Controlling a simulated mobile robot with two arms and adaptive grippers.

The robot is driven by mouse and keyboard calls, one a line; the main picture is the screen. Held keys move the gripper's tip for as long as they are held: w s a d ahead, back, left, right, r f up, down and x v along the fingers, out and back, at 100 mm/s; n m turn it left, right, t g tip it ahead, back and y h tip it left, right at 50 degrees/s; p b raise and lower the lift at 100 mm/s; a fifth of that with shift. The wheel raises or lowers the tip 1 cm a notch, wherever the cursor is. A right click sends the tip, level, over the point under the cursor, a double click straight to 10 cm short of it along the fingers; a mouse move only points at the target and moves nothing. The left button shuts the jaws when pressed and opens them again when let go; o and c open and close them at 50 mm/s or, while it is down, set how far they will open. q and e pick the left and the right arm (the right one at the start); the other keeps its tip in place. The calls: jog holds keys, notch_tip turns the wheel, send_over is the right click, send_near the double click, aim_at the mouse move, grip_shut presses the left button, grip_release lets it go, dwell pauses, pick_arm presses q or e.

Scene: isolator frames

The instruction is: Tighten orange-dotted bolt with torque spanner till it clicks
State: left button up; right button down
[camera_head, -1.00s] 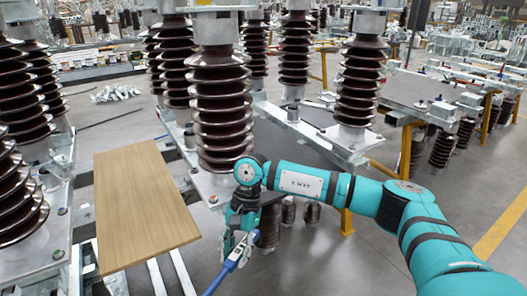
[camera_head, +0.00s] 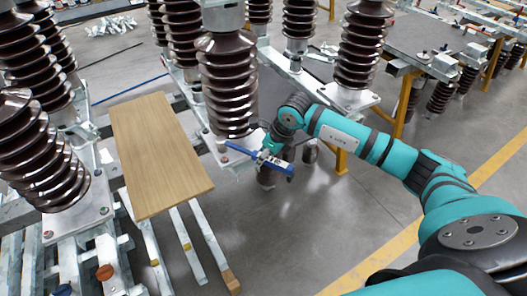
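My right gripper (camera_head: 267,154), at the end of the teal arm from the right, appears shut on the blue torque spanner (camera_head: 281,166). The spanner lies across the gripper, with its thick end to the right and its thin end pointing left, near the foot of the middle brown insulator (camera_head: 229,90). Whether the thin end touches anything there is unclear. A small reddish-dotted bolt (camera_head: 224,159) shows on the frame just below that end; whether its dot is orange is too small to tell. My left gripper is not in view.
A wooden board (camera_head: 160,155) lies on the metal frame left of the spanner. Brown insulators stand on steel plates (camera_head: 85,222) around it. An orange round piece (camera_head: 104,272) shows at lower left. Open grey floor (camera_head: 290,235) lies below my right arm.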

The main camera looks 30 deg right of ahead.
notch_tip(320, 180, down, 3)
jog(key=shift+r+b, duration=0.2)
jog(key=shift+b, duration=0.3)
jog(key=shift+r, duration=0.15)
jog(key=shift+s, duration=0.1)
dwell(0.5)
jog(key=shift+f+b, duration=1.15)
jog(key=shift+b, duration=0.15)
jog(key=shift+a, duration=0.1)
dwell(0.4)
